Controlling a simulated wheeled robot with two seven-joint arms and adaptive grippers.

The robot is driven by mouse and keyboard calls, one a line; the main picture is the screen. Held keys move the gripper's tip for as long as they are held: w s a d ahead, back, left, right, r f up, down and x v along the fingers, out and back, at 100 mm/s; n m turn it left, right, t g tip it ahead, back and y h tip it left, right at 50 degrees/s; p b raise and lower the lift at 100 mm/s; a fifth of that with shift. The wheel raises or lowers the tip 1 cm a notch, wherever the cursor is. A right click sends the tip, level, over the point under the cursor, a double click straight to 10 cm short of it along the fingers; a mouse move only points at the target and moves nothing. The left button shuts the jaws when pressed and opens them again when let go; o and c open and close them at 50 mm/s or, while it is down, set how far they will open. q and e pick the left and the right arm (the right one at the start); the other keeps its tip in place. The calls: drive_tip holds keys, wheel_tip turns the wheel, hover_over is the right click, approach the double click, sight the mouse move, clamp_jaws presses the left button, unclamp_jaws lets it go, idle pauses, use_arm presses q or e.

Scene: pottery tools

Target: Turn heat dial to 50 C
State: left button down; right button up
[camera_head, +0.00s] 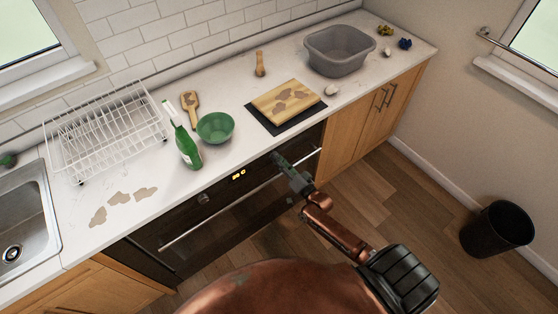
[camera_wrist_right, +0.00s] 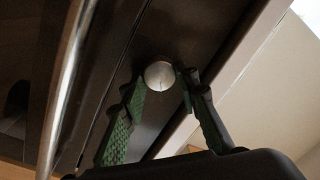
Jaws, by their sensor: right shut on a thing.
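The heat dial (camera_wrist_right: 159,76) is a round, pale metal knob with a dark mark at its lower edge, on the dark front panel of the oven (camera_head: 225,215). In the right wrist view it sits between the two green fingers of my right gripper (camera_wrist_right: 162,80), which is shut on it. In the head view my right gripper (camera_head: 277,158) reaches the right end of the oven panel and hides this dial. A lit yellow display (camera_head: 238,175) is on the panel; its digits are too small to read. My left gripper is not in view.
A second knob (camera_head: 203,198) is left of the display. The oven's handle bar (camera_head: 225,207) runs below the panel. The floor in front is open.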

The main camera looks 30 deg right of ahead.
drive_tip(key=o, duration=1.1)
drive_tip(key=shift+o, duration=0.2)
drive_tip(key=s+d, duration=0.1)
drive_tip(key=s, duration=1.1)
drive_tip(key=shift+d+f, duration=0.2)
drive_tip(key=shift+f, duration=0.2)
drive_tip(key=shift+f, duration=0.1)
